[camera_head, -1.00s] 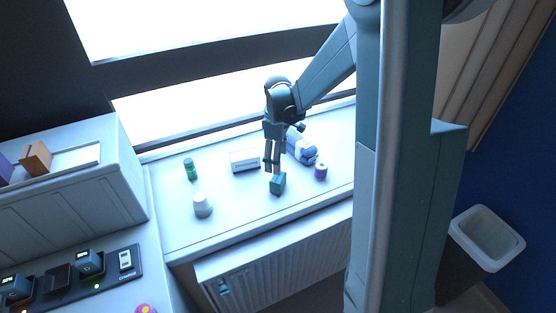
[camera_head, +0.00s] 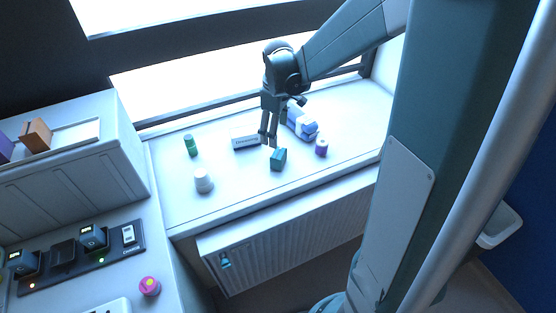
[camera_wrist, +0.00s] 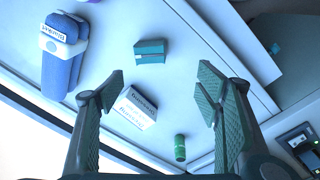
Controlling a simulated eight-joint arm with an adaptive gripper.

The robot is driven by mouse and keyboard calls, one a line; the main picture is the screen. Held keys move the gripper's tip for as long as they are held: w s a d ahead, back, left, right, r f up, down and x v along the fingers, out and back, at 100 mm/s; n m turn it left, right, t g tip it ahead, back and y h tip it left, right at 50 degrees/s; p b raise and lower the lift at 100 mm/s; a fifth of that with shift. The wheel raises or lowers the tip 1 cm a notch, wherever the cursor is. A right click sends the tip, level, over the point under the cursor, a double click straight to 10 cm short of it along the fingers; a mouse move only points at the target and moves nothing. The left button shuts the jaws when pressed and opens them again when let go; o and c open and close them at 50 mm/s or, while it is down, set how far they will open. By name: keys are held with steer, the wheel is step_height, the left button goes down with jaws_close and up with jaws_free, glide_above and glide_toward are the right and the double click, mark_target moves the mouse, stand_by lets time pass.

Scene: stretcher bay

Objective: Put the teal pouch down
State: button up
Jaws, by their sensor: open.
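The teal pouch (camera_head: 278,159) lies on the white window sill (camera_head: 236,190), near the middle. It also shows in the wrist view (camera_wrist: 150,51), beyond and between my fingertips, with a clear gap to both of them. My gripper (camera_head: 268,142) is above the sill, just behind and above the pouch. In the wrist view its two fingers (camera_wrist: 161,88) stand wide apart with nothing between them.
A blue-and-white blanket roll (camera_head: 301,123) and a purple-capped bottle (camera_head: 321,148) are to the right. The sill's far right is clear.

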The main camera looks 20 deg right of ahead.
steer(key=s+a+r+m+t, duration=0.2)
steer(key=s+a+r, duration=0.1)
steer(key=s, duration=0.5)
steer(key=s+a+r+m+t, duration=0.2)
steer(key=s+a+r+m, duration=0.1)
steer(key=s, duration=0.5)
steer(key=s+a+r+m+t, duration=0.2)
steer(key=s+a+r, duration=0.2)
steer(key=s+r, duration=0.3)
steer(key=shift+s+a+m, duration=0.35)
steer(key=shift+s+m, duration=0.05)
steer(key=shift+s, duration=0.25)
